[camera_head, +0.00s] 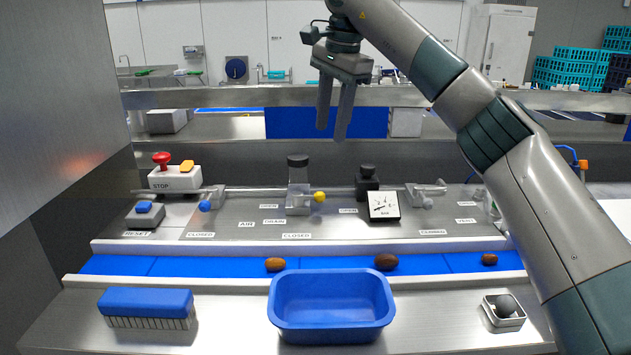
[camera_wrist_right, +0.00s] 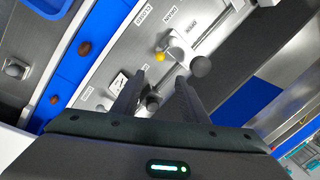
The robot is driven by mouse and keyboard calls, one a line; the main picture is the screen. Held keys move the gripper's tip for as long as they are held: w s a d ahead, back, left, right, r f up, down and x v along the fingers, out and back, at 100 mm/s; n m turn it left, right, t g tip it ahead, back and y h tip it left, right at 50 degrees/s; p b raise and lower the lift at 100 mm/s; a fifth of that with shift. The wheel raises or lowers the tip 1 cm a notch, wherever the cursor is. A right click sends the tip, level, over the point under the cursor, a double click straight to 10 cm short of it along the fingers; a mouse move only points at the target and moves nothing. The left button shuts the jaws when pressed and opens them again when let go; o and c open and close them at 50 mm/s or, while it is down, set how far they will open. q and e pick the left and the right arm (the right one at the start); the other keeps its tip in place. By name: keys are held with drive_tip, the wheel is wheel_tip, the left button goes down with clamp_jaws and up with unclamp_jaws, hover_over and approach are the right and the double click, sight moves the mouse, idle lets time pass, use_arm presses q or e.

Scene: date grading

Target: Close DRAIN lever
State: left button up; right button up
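The DRAIN lever's yellow knob (camera_head: 319,196) sticks out to the right of its steel valve body (camera_head: 298,203), on the side of an OPEN label (camera_head: 348,210). A CLOSED label (camera_head: 296,236) lies in front of the valve. My right gripper (camera_head: 331,134) is open and empty, fingers pointing down, well above the panel in the head view. In the right wrist view, the yellow knob (camera_wrist_right: 160,57) shows beyond and between the open fingertips (camera_wrist_right: 155,82), with nothing held. My left gripper is not in view.
A black-capped post (camera_head: 298,170) rises at the DRAIN valve. The blue-knobbed AIR lever (camera_head: 204,206) is left; the VENT lever (camera_head: 427,202) and a gauge card (camera_head: 383,206) are right. Dates lie on the blue belt (camera_head: 220,265), with a blue tub (camera_head: 331,318) and brush (camera_head: 147,303) in front.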

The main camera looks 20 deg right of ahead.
drive_tip(key=p, duration=0.6)
approach(322, 193)
drive_tip(key=f, duration=0.3)
drive_tip(key=w+f, duration=0.1)
drive_tip(key=f, duration=0.4)
drive_tip(key=shift+w+a+f, duration=0.3)
drive_tip(key=shift+w+f, duration=0.05)
drive_tip(key=shift+f, duration=0.05)
clamp_jaws()
